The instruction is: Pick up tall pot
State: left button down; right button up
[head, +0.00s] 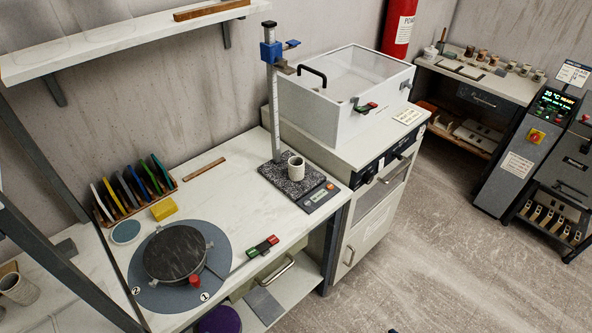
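A small pale cylindrical pot (296,168), open at the top, stands upright on the speckled dark plate (276,178) of a scale-like device on the white bench. Another pale pot (19,290) is at the lower left on a lower surface, partly cut by the picture edge. Several small pots (482,55) stand on the far bench at upper right, too small to compare. I cannot tell from this view which one is the tall pot. Neither of my grippers is in view.
A post with a blue clamp (271,52) rises behind the scale. A round turntable (174,253), a yellow block (163,209) and a rack of coloured discs (130,192) occupy the bench's left. A clear-lidded white box (345,95) stands right. The floor (440,230) is open.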

aim_at(296, 164)
jog(key=u, duration=1.95)
jog(key=k+j+u, duration=0.45)
jog(key=k, duration=0.15)
